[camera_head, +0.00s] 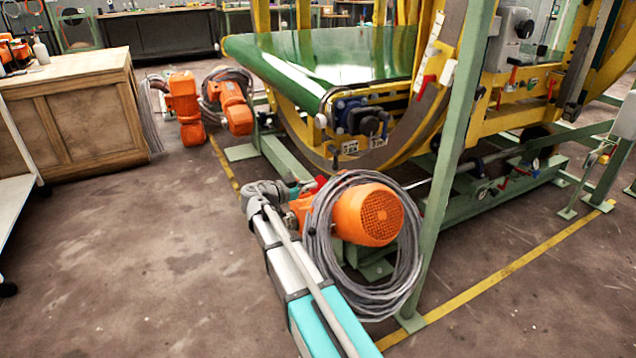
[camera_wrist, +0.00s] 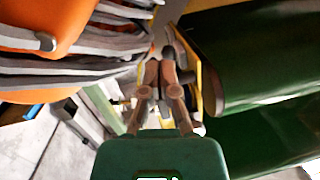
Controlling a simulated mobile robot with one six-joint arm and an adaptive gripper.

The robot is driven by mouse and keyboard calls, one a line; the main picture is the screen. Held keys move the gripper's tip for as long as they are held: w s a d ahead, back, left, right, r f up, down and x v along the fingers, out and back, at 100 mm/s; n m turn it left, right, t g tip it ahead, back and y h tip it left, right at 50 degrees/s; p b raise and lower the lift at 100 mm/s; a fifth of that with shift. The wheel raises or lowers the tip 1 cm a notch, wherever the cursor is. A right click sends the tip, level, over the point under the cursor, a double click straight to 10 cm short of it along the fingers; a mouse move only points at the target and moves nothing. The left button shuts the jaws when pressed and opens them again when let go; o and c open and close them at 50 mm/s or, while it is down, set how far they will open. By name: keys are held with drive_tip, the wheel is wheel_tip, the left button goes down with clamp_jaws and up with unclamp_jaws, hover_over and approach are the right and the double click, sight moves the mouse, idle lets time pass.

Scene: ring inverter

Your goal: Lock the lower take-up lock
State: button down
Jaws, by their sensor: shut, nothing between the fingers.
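My gripper (camera_wrist: 160,75) is shut and empty in the wrist view. Its fingertips point toward the yellow frame beside the green belt. In the head view my gripper is not clearly visible, near the orange motor and its coiled cable. The blue-and-black unit (camera_head: 356,117) sits at the near end of the green belt (camera_head: 320,58), with a small dark lever (camera_head: 335,155) below it. A red lever (camera_head: 425,87) is on the yellow frame to its right. I cannot tell which part is the lower take-up lock, and I see no contact with one.
An orange motor (camera_head: 369,214) with a coil of grey cable (camera_head: 319,235) stands close to my arm; its cable also fills the wrist view's upper left (camera_wrist: 75,68). A green post (camera_head: 452,165) rises at right. Open floor lies at left, before a wooden cabinet (camera_head: 75,120).

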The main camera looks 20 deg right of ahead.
drive_tip(key=shift+s+a+f+b, duration=0.25)
drive_tip(key=shift+a+f+b, duration=0.3)
drive_tip(key=shift+a+f, duration=0.15)
drive_tip(key=shift+s+a+f+b, duration=0.25)
drive_tip(key=shift+a+f+b, duration=0.3)
drive_tip(key=shift+f+b, duration=0.1)
drive_tip(key=shift+s+a+f+b, duration=0.25)
drive_tip(key=shift+a+f+b, duration=0.25)
drive_tip(key=shift+a+f, duration=0.2)
drive_tip(key=shift+r, duration=0.2)
